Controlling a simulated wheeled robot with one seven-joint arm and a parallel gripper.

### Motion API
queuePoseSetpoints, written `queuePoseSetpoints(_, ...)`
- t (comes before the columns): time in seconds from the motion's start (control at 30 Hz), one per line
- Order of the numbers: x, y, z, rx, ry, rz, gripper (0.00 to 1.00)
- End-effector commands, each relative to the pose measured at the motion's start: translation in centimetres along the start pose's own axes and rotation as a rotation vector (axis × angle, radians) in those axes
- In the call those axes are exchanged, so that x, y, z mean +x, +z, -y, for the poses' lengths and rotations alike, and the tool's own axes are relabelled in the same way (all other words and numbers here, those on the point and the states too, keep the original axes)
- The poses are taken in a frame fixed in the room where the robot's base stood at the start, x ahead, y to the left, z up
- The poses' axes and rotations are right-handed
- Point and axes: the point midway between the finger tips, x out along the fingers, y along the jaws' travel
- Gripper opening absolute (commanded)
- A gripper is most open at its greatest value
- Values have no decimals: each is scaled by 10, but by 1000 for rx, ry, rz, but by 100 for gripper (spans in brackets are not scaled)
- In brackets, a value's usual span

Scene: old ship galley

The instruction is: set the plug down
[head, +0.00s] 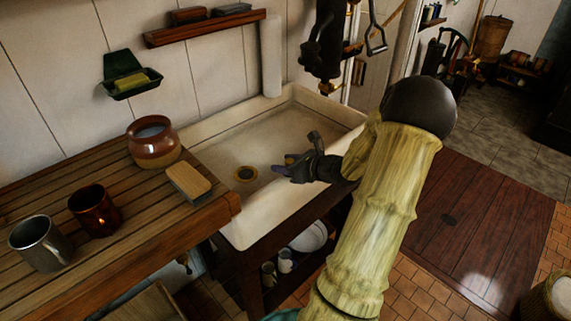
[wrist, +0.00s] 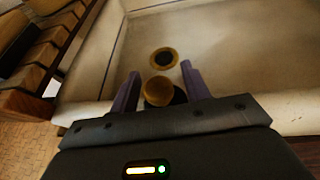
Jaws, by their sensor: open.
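The plug (wrist: 157,91), a round brass-coloured knob with a dark part beside it, lies between my gripper's fingers in the wrist view. A small brassy bit of it (head: 291,158) shows behind the fingers in the head view. My gripper (wrist: 160,72) is open, with one purple finger on each side of the plug and a visible gap. In the head view my gripper (head: 284,173) is low inside the pale sink (head: 232,232). Whether the plug touches the sink floor is hard to tell. The drain (head: 245,174), a dark hole with a brass ring, is uncovered, just beyond the fingertips in the wrist view (wrist: 163,60).
A slatted wooden counter (head: 150,235) adjoins the sink on the left. It holds a brown pot (head: 153,147), a sponge or brush (head: 188,182), a copper mug (head: 95,209) and a metal mug (head: 39,242). The sink walls rise around my gripper; the sink floor is otherwise clear.

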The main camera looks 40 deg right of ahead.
Motion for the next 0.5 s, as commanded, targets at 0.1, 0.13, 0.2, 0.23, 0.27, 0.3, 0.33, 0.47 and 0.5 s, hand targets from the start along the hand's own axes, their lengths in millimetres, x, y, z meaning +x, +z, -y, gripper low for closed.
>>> queuePoseSetpoints(0.1,-2,4,0,0,0,0,47)
queuePoseSetpoints(0.13,-4,2,1,0,-2,0,47)
queuePoseSetpoints(0.2,-12,2,1,-2,-3,0,47)
queuePoseSetpoints(0.23,-17,2,1,-3,-3,0,47)
queuePoseSetpoints(0.27,-22,2,1,-2,-4,0,47)
queuePoseSetpoints(0.3,-29,2,1,-1,-5,-1,47)
queuePoseSetpoints(0.33,-34,2,1,-2,-5,-1,47)
queuePoseSetpoints(0.47,-60,2,1,-2,-5,0,47)
queuePoseSetpoints(0.5,-69,2,1,-1,-6,-1,47)
